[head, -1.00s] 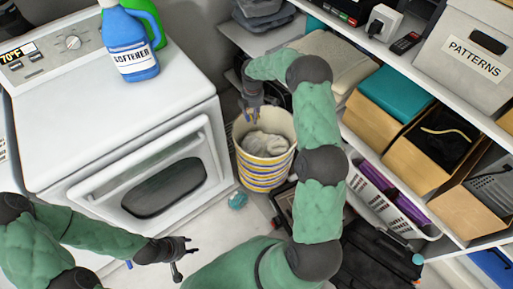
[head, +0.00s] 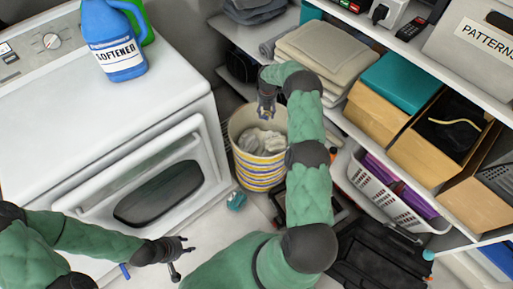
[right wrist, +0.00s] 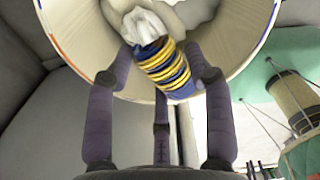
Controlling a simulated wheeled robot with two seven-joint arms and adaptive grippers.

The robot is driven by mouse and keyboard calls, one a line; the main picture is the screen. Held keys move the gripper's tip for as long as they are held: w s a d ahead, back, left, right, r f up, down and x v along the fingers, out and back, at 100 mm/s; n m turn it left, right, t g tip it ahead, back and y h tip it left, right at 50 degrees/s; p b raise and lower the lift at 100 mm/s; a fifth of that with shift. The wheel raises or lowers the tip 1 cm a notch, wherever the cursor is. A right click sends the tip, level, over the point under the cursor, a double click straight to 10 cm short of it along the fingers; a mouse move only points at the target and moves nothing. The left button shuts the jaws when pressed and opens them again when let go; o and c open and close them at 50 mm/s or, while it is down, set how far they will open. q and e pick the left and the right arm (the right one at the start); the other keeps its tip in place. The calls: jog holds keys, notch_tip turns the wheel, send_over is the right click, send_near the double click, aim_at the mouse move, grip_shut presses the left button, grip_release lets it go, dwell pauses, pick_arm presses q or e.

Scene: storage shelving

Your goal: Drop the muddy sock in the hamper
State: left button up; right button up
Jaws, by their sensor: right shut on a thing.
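The hamper (head: 262,176) is a round cream basket with yellow and blue stripes, standing on the floor right of the white machine. Pale cloth (head: 262,140) lies in it. My right gripper (head: 265,112) is over the hamper's opening. In the right wrist view its fingers (right wrist: 160,85) are shut on a blue and yellow striped sock (right wrist: 165,68), with the hamper's rim (right wrist: 245,45) and pale cloth beyond it. I cannot make out mud on the sock. My left gripper (head: 184,256) is open and empty, low in front of the white machine.
The white front-loading machine (head: 160,195) fills the left, with a blue softener bottle (head: 112,45) on top. Shelving with folded cloth (head: 320,55), boxes and a white basket (head: 385,195) runs along the right. A crumpled teal thing (head: 236,201) lies on the floor before the hamper.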

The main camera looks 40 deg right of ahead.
jog(key=shift+f+b, duration=0.9)
jog(key=shift+f, duration=1.3)
jog(key=o, duration=1)
jog(key=shift+r, duration=0.1)
notch_tip(320, 180, up, 12)
jog(key=shift+f, duration=0.1)
